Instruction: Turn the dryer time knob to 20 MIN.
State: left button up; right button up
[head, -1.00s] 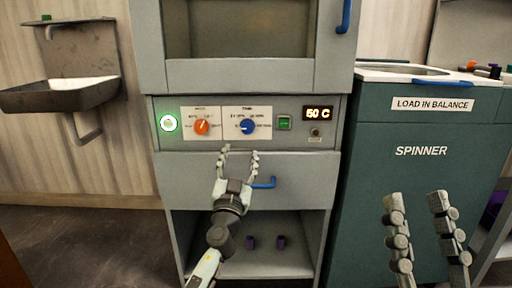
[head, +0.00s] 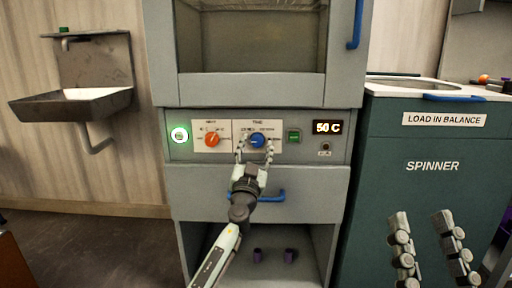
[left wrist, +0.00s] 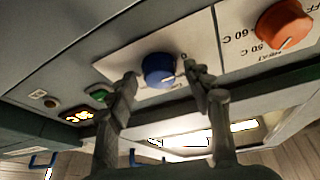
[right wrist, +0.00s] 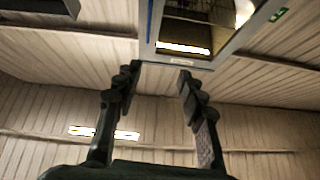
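The blue time knob (head: 257,141) sits on the dryer's control panel (head: 340,155), right of the orange heat knob (head: 212,139). My left gripper (head: 254,148) is open in front of the blue knob, its fingers to either side. In the left wrist view the blue knob (left wrist: 158,69) shows between the open fingertips (left wrist: 163,82), which look apart from it. Its pointer and the 20 MIN mark are too small or hidden to read. The orange knob (left wrist: 283,24) also shows there. My right gripper (head: 427,228) is open and empty in front of the spinner.
A green button (head: 294,136) and a display reading 50 C (head: 327,127) lie right of the time knob. A blue drawer handle (head: 271,196) is below. The spinner (head: 430,145) stands at the right.

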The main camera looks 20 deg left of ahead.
pick_arm(q)
jog(key=c, duration=1)
